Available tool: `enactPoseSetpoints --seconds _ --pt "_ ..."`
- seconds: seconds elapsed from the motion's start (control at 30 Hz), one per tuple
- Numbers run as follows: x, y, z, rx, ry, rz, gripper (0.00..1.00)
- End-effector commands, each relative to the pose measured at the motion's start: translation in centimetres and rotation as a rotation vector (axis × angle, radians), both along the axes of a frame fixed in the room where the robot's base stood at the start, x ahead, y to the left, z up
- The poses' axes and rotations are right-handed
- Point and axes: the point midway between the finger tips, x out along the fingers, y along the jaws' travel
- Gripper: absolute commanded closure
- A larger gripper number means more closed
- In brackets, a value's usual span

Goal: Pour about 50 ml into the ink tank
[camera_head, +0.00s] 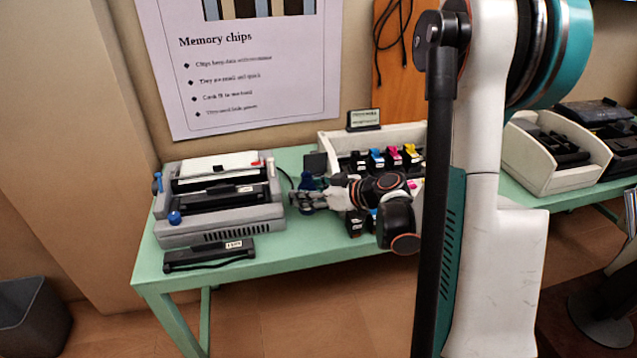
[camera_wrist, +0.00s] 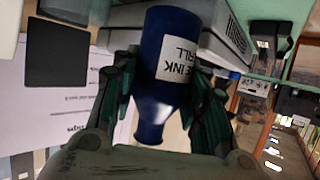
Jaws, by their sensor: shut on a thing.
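My gripper (camera_head: 304,197) is shut on a dark blue bottle (camera_wrist: 168,45) with a white label reading "INK" and "FILL". In the wrist view the gripper's fingers (camera_wrist: 160,95) press on both sides of it, and its narrow neck points to the bottom of the picture. In the head view a small part of the bottle (camera_head: 307,181) shows beside the gripper; its tilt is hard to tell. An open pale printer body (camera_head: 331,142) holds several black cartridges with blue, pink and yellow tops (camera_head: 393,155). Which part is the ink tank is unclear. No pouring liquid shows.
A grey machine (camera_head: 205,238) stands left of my gripper on the green table (camera_head: 150,268), with a black labelled bar (camera_head: 208,255) in front. A dark square plate (camera_head: 316,163) stands just behind the gripper, also visible in the wrist view (camera_wrist: 57,53). My arm hides part of the printer.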

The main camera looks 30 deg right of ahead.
Motion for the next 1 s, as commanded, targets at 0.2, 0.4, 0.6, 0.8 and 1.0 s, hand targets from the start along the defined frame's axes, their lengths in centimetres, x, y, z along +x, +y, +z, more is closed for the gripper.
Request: enactPoseSetpoints --seconds 0.2,0.4,0.6,0.8,1.0 --pt "-0.2 0.3 -0.3 0.0 0.0 0.0 0.86" --pt "-0.2 0.2 -0.3 0.005 0.005 0.0 0.86" --pt "0.0 0.0 -0.7 0.042 0.039 0.001 0.86" --pt "0.3 -0.4 -1.3 0.112 0.109 0.0 0.86" --pt "0.7 -0.8 -1.2 0.206 0.198 0.0 0.86"
